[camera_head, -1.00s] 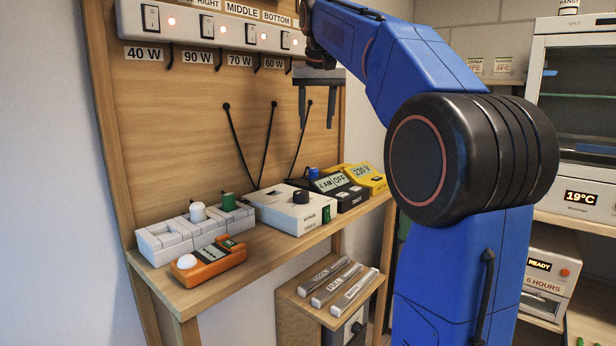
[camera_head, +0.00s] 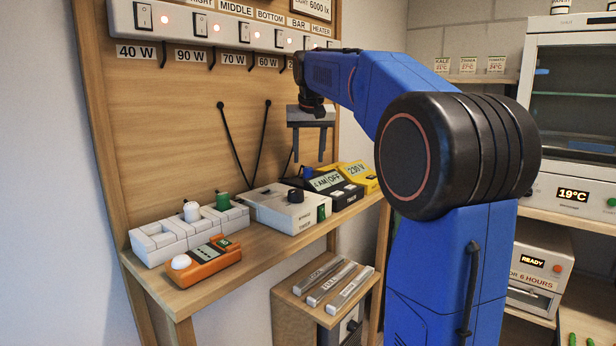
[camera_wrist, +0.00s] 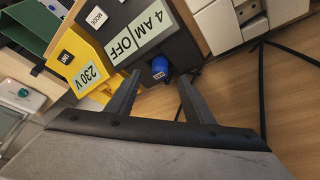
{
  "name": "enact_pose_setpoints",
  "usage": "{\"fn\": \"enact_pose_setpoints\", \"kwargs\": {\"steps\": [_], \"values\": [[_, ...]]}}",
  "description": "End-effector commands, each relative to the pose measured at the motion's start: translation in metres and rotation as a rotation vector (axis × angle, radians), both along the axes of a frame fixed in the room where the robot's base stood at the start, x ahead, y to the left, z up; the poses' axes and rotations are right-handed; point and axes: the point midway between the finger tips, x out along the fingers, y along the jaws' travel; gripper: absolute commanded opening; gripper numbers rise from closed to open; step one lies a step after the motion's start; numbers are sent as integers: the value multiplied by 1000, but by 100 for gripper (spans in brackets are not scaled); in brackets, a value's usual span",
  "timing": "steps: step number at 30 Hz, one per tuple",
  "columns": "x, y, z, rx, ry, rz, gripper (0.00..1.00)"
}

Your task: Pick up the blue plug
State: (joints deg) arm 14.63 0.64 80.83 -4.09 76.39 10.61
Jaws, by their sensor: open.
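The blue plug (camera_head: 307,173) sits at the back of the dark timer box (camera_head: 343,196) that reads 4 AM OFF. In the wrist view, the blue plug (camera_wrist: 160,66) shows a small dark label and sits at the edge of that box (camera_wrist: 148,38). My gripper (camera_head: 309,158) is open and points down, its fingertips just above the plug in the head view. In the wrist view, the gripper's fingers (camera_wrist: 160,77) lie to either side of the plug, with nothing between them gripped. I cannot tell how far above it the tips are.
A yellow 230 V meter (camera_head: 361,177) stands right of the timer, close by. A white box with a black knob (camera_head: 286,208) is to its left. White sockets (camera_head: 188,234) and an orange device (camera_head: 205,262) are further left. Black cords (camera_head: 232,140) hang on the backboard.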

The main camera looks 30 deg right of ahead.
Motion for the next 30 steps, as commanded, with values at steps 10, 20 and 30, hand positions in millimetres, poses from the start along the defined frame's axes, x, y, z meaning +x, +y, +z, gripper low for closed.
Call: {"fn": "enact_pose_setpoints", "kwargs": {"steps": [10,20,30], "values": [[13,-7,-35,0,3,0,48],[19,-9,-47,0,0,0,48],[18,-9,-47,0,0,0,2]]}}
